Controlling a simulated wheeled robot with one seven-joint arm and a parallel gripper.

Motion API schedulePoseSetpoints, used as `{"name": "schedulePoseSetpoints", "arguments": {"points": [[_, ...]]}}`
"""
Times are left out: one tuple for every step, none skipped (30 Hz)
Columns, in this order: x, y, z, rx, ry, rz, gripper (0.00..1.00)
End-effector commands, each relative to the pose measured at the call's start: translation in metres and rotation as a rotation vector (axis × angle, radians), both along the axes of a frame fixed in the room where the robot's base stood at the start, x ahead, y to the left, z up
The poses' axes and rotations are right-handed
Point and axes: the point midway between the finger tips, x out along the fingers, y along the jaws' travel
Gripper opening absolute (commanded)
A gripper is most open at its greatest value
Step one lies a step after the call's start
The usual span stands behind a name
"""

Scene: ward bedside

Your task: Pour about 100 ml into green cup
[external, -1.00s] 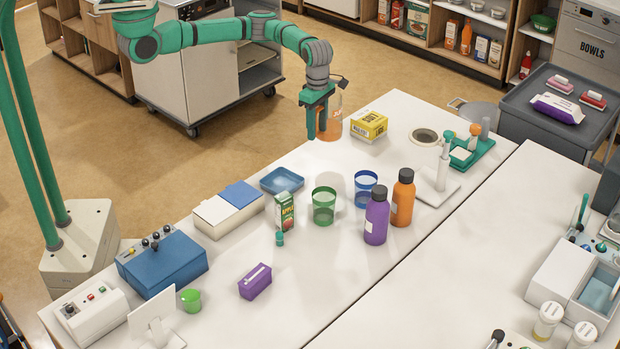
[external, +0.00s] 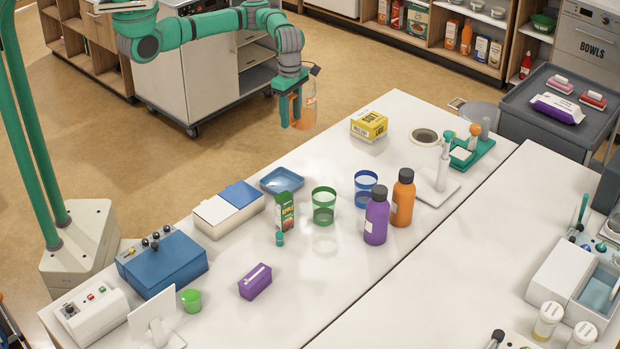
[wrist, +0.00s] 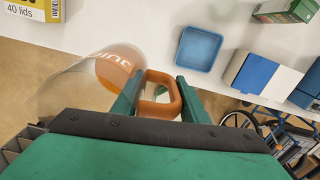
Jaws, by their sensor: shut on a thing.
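A clear jug with an orange lower part (external: 306,112) hangs in my gripper (external: 291,122) beyond the table's back edge, above the floor. In the wrist view my gripper (wrist: 158,85) is shut on the jug's orange handle (wrist: 160,98); the jug's orange part (wrist: 120,68) shows white lettering. I cannot tell the liquid level. A see-through green cup (external: 324,206) stands upright on the table, to the right of the apple carton. The insides of both cups are hard to read.
Near the see-through green cup stand the apple carton (external: 285,212), a blue cup (external: 365,190), a purple bottle (external: 376,217) and an orange bottle (external: 402,199). A blue tray (external: 282,180) and yellow box (external: 369,126) lie further back. The table between tray and box is clear.

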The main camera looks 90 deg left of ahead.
Motion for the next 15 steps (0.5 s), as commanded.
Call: {"name": "schedulePoseSetpoints", "arguments": {"points": [[-0.001,0.001,0.001,-0.001,-0.001,0.001,0.01],[-0.002,0.001,0.001,0.000,0.000,0.001,0.01],[-0.003,0.001,0.002,0.000,0.000,0.001,0.01],[-0.003,0.001,0.002,0.000,0.000,0.001,0.01],[-0.004,0.001,0.002,0.000,0.000,0.001,0.01],[-0.004,0.001,0.004,0.001,-0.001,0.001,0.01],[-0.004,0.002,0.005,0.000,-0.001,0.001,0.01],[-0.004,0.002,0.007,0.000,-0.001,0.002,0.01],[-0.004,0.002,0.010,0.001,-0.002,0.002,0.01],[-0.004,0.002,0.014,0.001,-0.003,0.002,0.01],[-0.004,0.002,0.017,0.002,-0.003,0.001,0.01],[-0.005,0.002,0.023,0.000,-0.003,0.001,0.01],[-0.004,0.002,0.028,0.001,-0.004,0.001,0.01],[-0.005,0.002,0.032,0.000,-0.003,0.001,0.01],[-0.005,0.002,0.036,0.001,-0.002,0.001,0.01]]}}
